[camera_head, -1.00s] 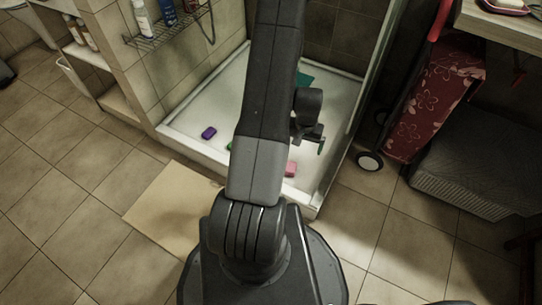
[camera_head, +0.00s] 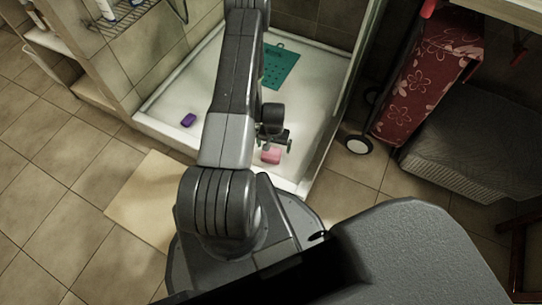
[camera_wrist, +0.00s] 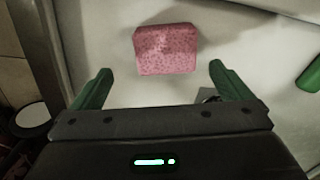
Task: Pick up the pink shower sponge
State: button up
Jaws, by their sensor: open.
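The pink shower sponge (camera_head: 271,157) lies on the white shower basin floor near its front right. In the wrist view the pink sponge (camera_wrist: 166,50) is a speckled block, just beyond and between the two green fingertips. My gripper (camera_wrist: 158,78) is open and empty, with a finger on either side of the sponge's width and no contact visible. In the head view my gripper (camera_head: 276,143) is above and beside the sponge, its fingers partly hidden by the wrist.
A purple sponge (camera_head: 188,120) lies at the basin's left. A green object (camera_wrist: 311,75) shows at the wrist view's right edge. A teal perforated mat (camera_head: 281,66) lies at the back. The basin's raised rim (camera_head: 165,141) and a red flowered cart (camera_head: 428,80) stand nearby.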

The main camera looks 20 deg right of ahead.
aim_at(272, 152)
jog(key=f, duration=0.2)
jog(key=f+b, duration=0.1)
jog(key=f, duration=0.1)
jog(key=f+b, duration=0.1)
jog(key=f, duration=0.2)
jog(key=shift+w+a, duration=0.25)
jog(key=shift+a, duration=0.1)
jog(key=shift+r, duration=0.1)
jog(key=c, duration=1)
